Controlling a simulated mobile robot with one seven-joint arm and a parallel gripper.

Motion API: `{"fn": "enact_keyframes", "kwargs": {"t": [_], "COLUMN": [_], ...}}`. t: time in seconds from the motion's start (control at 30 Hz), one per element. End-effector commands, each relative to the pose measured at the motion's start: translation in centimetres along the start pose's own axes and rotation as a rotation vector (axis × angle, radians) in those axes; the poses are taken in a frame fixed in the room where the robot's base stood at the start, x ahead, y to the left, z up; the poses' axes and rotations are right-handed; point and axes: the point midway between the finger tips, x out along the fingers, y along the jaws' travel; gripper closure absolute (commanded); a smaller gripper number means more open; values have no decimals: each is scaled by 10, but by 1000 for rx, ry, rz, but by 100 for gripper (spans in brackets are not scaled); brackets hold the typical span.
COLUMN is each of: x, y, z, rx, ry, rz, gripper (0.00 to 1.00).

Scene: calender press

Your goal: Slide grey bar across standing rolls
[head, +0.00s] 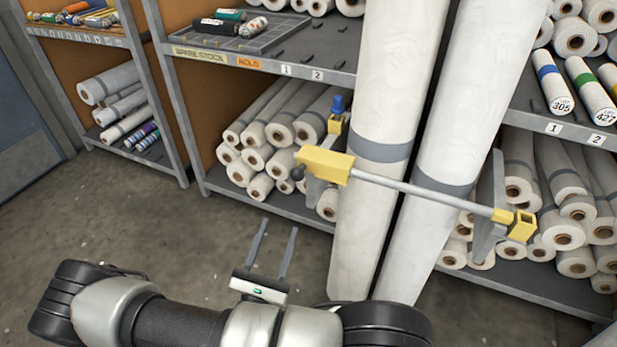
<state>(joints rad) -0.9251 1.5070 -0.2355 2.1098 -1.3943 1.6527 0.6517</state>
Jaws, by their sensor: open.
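The grey bar (430,195) runs across the front of two tall standing rolls, a left roll (385,110) and a right roll (455,130). It comes out of a yellow block (325,164) on the left, which has a small dark knob (297,173) at its side. Its yellow-tipped right end lies at a yellow bracket (521,228); I cannot tell whether it is seated there. Both rolls lean slightly and have a grey band. My gripper (278,226) is open and empty, below and left of the yellow block, apart from the bar.
Shelves with stacked white rolls stand behind, left (110,95), middle (265,130) and right (565,200). A grey upright (490,200) supports the right bracket. A blue-topped fitting (338,108) stands behind the yellow block. The floor (150,235) on the left is clear.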

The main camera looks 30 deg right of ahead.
Motion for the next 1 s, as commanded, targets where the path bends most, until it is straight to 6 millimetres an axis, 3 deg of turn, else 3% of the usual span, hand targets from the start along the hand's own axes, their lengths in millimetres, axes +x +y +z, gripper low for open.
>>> {"fn": "enact_keyframes", "kwargs": {"t": [0.6,0.8,1.0], "x": [128,155,164], "y": [-2,-2,-1], "z": [0,0,0], "rx": [-2,-2,-2], "ry": [-2,-1,2], "rz": [-5,-4,-2], "gripper": [53,53,53]}}
